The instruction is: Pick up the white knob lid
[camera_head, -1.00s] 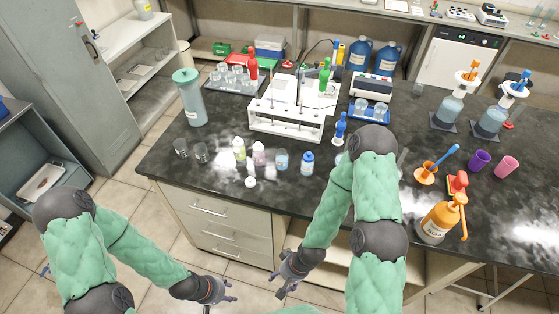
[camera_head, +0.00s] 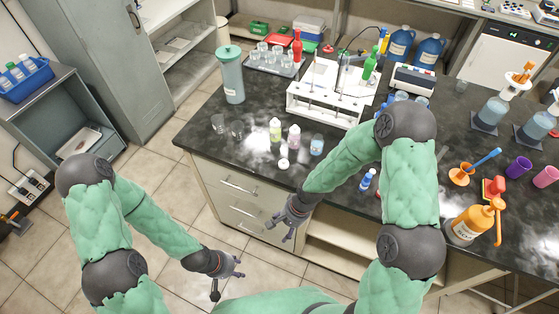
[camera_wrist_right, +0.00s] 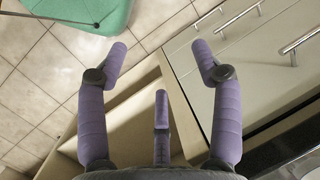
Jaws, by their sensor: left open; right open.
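The white knob lid (camera_head: 283,164) is the small white round piece lying on the dark bench top, close to its front edge. It lies in front of the small bottles. My right gripper (camera_head: 282,226) is open and empty in front of the drawers, below and apart from the lid. In the right wrist view its spread fingers (camera_wrist_right: 163,60) have only floor and cabinet front beyond them, and the lid is not seen there. My left gripper (camera_head: 238,268) is open and empty over the floor, lower and further left.
Behind the lid stand a yellow-labelled bottle (camera_head: 275,130), a pink-labelled bottle (camera_head: 294,137) and a blue-labelled jar (camera_head: 317,145). A white rack (camera_head: 322,108) stands further back. The bench edge and drawers (camera_head: 238,183) lie between my grippers and the bench top.

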